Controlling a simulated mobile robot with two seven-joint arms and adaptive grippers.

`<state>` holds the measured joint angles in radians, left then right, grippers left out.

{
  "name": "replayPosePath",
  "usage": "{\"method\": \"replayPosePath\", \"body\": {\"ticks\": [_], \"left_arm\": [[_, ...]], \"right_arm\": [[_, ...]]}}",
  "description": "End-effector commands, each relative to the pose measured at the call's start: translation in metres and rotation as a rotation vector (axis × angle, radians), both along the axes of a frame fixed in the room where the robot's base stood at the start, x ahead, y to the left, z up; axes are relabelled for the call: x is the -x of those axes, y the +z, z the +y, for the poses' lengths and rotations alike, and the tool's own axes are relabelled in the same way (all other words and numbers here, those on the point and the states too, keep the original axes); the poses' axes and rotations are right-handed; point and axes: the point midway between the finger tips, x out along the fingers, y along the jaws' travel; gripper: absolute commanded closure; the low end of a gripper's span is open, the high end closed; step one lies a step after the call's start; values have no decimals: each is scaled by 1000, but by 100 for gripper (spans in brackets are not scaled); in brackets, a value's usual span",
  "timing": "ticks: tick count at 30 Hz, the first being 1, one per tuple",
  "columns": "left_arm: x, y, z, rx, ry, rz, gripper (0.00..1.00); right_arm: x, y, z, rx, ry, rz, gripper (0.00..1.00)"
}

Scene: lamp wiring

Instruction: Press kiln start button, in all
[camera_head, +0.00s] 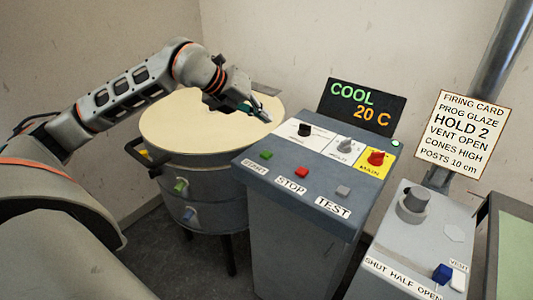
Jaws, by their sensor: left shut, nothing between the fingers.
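The kiln's grey control box (300,240) stands in the middle of the view. Its green START button (266,155) sits at the front left of the top panel, above the START label (255,167). A red STOP button (302,171) and a grey TEST button (343,191) are to its right. My left gripper (262,116) is shut and empty, over the kiln's right rim near the panel's back left corner. It appears apart from the START button. The round kiln (170,130) with a pale lid stands behind and left. My right gripper is not in view.
The display (362,103) reads COOL 20 C. Black (305,129), grey (346,145) and red MAIN (376,158) knobs stand on the panel. A firing card (466,133) hangs at right above a vent box (415,240) with a blue lever (442,273). A green-topped table (515,245) is far right.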

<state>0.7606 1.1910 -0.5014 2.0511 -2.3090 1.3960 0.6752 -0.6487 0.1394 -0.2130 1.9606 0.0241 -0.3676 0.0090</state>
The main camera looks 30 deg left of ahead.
Motion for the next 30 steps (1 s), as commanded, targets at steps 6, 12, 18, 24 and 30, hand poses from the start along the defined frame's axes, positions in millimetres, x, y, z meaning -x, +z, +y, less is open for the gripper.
{"method": "replayPosePath", "body": {"ticks": [6,12,18,24,30], "left_arm": [[0,-7,0,1,-1,0,100],[0,-28,-1,1,-2,3,100],[0,-55,-1,0,-2,5,100],[0,-81,0,1,-1,5,100],[0,-90,-1,1,-3,2,100]], "right_arm": [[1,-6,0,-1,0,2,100],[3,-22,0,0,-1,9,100],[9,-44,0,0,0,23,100],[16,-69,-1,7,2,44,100],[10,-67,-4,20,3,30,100]]}}
